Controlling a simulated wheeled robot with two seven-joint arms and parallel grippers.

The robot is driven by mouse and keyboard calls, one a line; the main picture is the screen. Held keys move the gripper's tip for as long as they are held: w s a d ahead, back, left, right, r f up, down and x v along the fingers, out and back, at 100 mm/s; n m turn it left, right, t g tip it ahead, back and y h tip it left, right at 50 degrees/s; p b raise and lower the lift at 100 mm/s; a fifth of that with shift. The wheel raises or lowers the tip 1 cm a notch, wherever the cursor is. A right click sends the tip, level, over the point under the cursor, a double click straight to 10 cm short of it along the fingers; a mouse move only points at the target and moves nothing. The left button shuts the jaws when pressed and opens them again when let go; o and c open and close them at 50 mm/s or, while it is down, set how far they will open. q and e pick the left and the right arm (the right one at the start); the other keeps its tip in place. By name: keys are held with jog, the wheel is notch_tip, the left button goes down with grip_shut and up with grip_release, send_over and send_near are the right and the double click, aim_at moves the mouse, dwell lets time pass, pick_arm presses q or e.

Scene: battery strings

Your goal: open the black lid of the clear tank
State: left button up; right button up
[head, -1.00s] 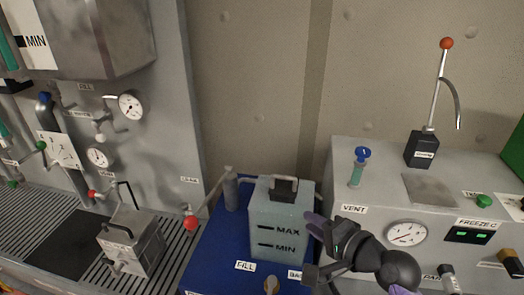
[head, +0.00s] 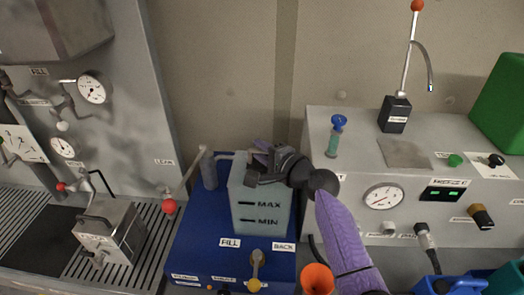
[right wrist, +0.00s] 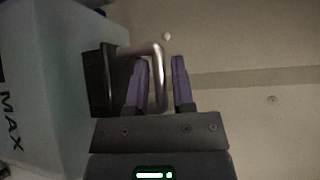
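The clear tank (head: 262,205), marked MAX and MIN, stands on a blue base. Its black lid (right wrist: 97,80) shows in the right wrist view with a metal loop handle (right wrist: 161,75); in the head view my right gripper mostly hides the lid. My right gripper (head: 261,163) is over the tank's top, coming from the right. In the right wrist view its two purple fingers (right wrist: 162,78) are apart, one on each side of the handle's outer bar. Small gaps seem to show beside the bar. My left gripper is not in view.
A red-knobbed lever (head: 170,206) stands left of the tank. A grey console (head: 340,200) with a gauge and a blue-topped vent (head: 337,123) is to the right. An orange cup-like thing (head: 317,279) is at the bottom. The wall behind the tank is bare.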

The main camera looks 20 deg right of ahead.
grip_shut()
dwell(1.4)
